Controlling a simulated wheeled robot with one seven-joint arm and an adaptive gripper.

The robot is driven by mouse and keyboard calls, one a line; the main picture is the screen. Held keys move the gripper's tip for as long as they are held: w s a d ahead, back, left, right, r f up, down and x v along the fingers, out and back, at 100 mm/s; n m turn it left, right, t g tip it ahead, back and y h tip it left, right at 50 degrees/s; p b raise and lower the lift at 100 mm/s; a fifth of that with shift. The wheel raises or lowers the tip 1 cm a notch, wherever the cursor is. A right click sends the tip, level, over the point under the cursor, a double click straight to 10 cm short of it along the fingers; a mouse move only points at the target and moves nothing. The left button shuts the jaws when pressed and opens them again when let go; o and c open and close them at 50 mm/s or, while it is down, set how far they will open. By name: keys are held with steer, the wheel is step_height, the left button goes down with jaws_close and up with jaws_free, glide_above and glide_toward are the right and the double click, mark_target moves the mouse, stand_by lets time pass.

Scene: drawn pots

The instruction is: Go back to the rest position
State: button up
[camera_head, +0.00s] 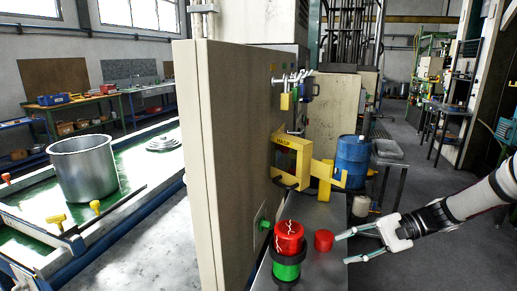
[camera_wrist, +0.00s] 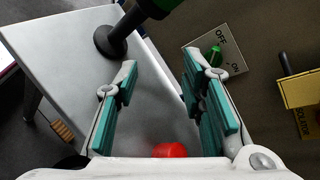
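My gripper (camera_head: 343,249) is at the right in the head view, fingers spread and pointing left, with nothing between them. In the wrist view its two teal-padded fingers (camera_wrist: 160,85) stand wide apart and empty. A short red cylinder (camera_head: 324,240) stands on the grey shelf (camera_head: 322,215), just left of the fingertips and apart from them in the picture. A red piece (camera_wrist: 170,151) shows low in the wrist view, partly hidden by my gripper body. A red, black and green device (camera_head: 287,270) stands at the shelf's near end.
A tall beige cabinet (camera_head: 228,140) borders the shelf on the left and carries a green switch (camera_head: 264,225) with an OFF/ON plate (camera_wrist: 231,67). A yellow bracket (camera_head: 290,165) and hanging padlocks (camera_head: 286,101) are farther back. A blue drum (camera_head: 352,155) stands behind. Floor at right is open.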

steer(key=s+a+r+n+t+h, duration=0.1)
steer(key=s+r+n+h, duration=0.3)
steer(key=s, duration=0.9)
steer(key=s+a+r+n+t+h, duration=0.2)
steer(key=s+r+n+t+h, duration=0.1)
steer(key=s+r+h, duration=0.6)
steer(key=s+r+n, duration=0.1)
steer(key=s+r, duration=0.2)
steer(key=r, duration=0.1)
steer(key=shift+s+a+n, duration=0.3)
steer(key=shift+s, duration=0.05)
